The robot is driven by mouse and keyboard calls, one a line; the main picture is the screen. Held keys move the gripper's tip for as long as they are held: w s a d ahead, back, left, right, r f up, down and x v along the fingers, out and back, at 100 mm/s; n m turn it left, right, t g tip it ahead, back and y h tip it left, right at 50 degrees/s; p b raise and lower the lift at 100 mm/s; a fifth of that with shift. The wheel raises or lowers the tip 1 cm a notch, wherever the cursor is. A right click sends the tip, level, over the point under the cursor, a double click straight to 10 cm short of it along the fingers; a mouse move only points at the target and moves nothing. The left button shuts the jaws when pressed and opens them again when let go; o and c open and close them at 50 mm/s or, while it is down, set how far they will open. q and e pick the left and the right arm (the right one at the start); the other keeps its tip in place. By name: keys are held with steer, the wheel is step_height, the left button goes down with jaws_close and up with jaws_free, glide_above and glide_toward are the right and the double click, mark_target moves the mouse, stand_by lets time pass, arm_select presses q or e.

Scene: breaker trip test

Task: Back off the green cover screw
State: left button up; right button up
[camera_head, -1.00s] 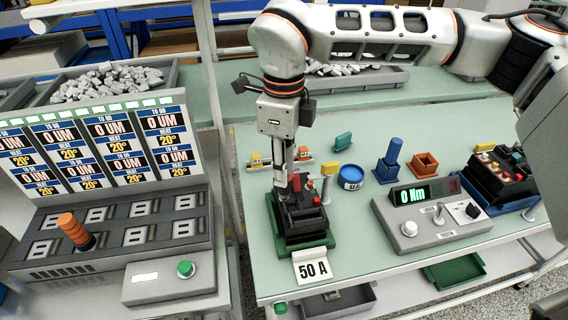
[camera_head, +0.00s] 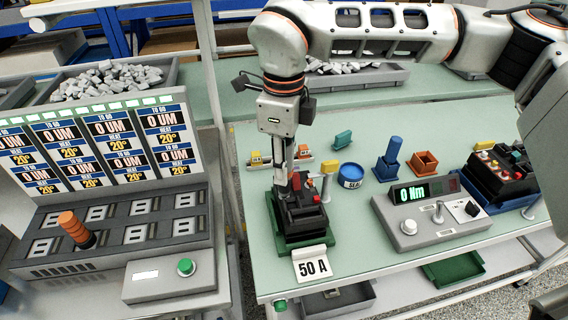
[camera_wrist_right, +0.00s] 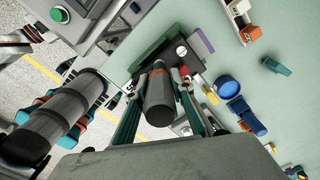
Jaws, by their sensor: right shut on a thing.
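A black breaker (camera_head: 301,211) sits on a green base (camera_head: 272,214) on the pale green bench, behind a "50 A" card (camera_head: 313,265). My right gripper (camera_head: 284,187) points down over the breaker's left rear part. In the wrist view, my right gripper (camera_wrist_right: 157,106) is shut on a dark cylindrical tool (camera_wrist_right: 160,103) with an orange band. The far end of this tool is at the breaker, beside its green base (camera_wrist_right: 163,52). The cover screw is hidden or too small to make out, and I cannot tell whether the tool touches it. My left gripper does not show.
A grey torque box (camera_head: 428,220) reading "0 Nm" stands to the right. Behind it are a blue holder (camera_head: 388,162) and an orange block (camera_head: 424,163). A blue round pot (camera_head: 351,176) is near the breaker. A display station (camera_head: 110,233) with an orange-handled plug stands left.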

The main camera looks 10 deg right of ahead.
steer(key=shift+f+b, duration=0.4)
steer(key=shift+f, duration=0.2)
stand_by(0.9)
steer(key=shift+r, duration=0.1)
stand_by(1.0)
steer(key=shift+r, duration=0.1)
steer(key=shift+r+p, duration=2.05)
steer(key=shift+r, duration=0.9)
